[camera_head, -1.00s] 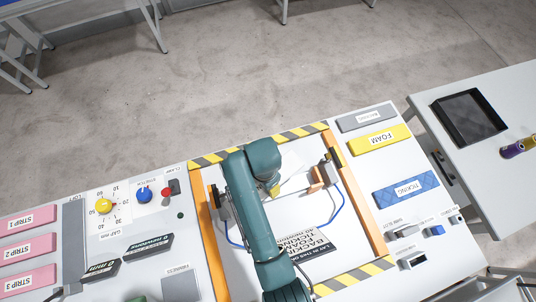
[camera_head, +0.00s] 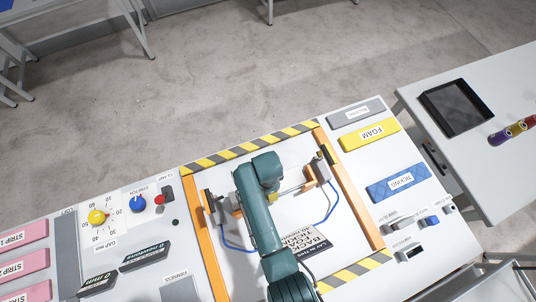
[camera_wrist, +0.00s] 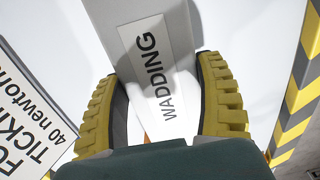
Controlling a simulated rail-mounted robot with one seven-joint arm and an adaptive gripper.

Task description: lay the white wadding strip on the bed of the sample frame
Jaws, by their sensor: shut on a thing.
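The white wadding strip (camera_wrist: 145,20) is between the yellow ridged fingers of my gripper (camera_wrist: 160,78) in the wrist view, with its WADDING label facing the camera. My gripper is shut on it. In the head view my arm hides the gripper and most or all of the strip, over the sample frame. The sample frame (camera_head: 352,200) has orange side rails and yellow-black striped ends. Its white bed (camera_head: 240,268) lies inside them. I cannot tell whether the strip touches the bed.
A printed order card (camera_head: 306,240) lies inside the frame, with blue cables and clamp-like fittings near it. Right of the frame are a grey backing strip (camera_head: 357,112), yellow foam (camera_head: 369,135) and blue ticking (camera_head: 397,187). Knobs and pink strips (camera_head: 22,233) are left.

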